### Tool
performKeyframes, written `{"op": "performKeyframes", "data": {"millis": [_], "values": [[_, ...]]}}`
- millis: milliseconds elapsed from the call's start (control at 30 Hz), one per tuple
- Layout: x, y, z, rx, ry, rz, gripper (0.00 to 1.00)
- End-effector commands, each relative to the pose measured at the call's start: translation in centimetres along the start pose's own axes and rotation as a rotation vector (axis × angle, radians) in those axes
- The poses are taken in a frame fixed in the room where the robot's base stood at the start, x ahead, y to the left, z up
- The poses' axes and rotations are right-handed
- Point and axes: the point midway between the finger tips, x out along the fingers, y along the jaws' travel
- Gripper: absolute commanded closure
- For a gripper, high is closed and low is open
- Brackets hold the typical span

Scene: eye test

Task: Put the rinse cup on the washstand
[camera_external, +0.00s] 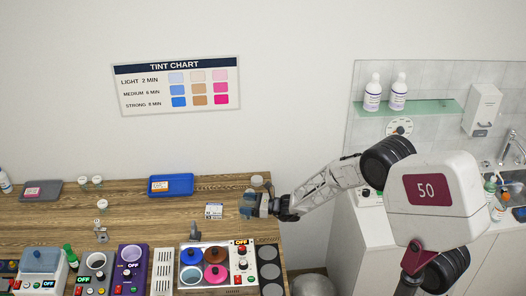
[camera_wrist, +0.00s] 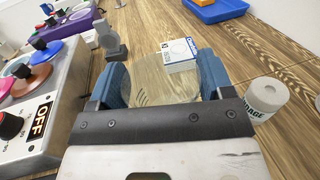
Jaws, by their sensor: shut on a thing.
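My gripper (camera_external: 250,206) is over the right end of the wooden table in the external view. In the wrist view its two blue fingers (camera_wrist: 166,82) are shut on a clear, see-through cup (camera_wrist: 165,86) with short dark marks on its side, apparently the rinse cup. The table's grain shows through it; whether it touches the table I cannot tell. In the external view I cannot make the cup out. A white counter with a sink and tap (camera_external: 511,150), apparently the washstand, is at the far right, partly hidden by my arm.
A small blue-and-white box (camera_wrist: 178,54) lies beyond the cup. A pale labelled jar (camera_wrist: 266,97) stands close right of my gripper. A metal control box with coloured lids (camera_external: 215,267) is in front. A blue tray (camera_external: 183,192) is at the back. Bottles (camera_external: 492,188) stand near the sink.

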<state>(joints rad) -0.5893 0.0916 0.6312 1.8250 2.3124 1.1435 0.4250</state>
Motion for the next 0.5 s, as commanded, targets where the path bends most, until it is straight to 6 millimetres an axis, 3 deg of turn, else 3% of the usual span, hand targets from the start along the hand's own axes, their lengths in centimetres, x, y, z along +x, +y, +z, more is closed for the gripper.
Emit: {"op": "performKeyframes", "data": {"millis": [233,500], "values": [[0.0,0.0,-3.0,0.001,0.002,0.000,0.49],[0.0,0.0,-3.6,0.001,0.000,0.000,0.49]]}}
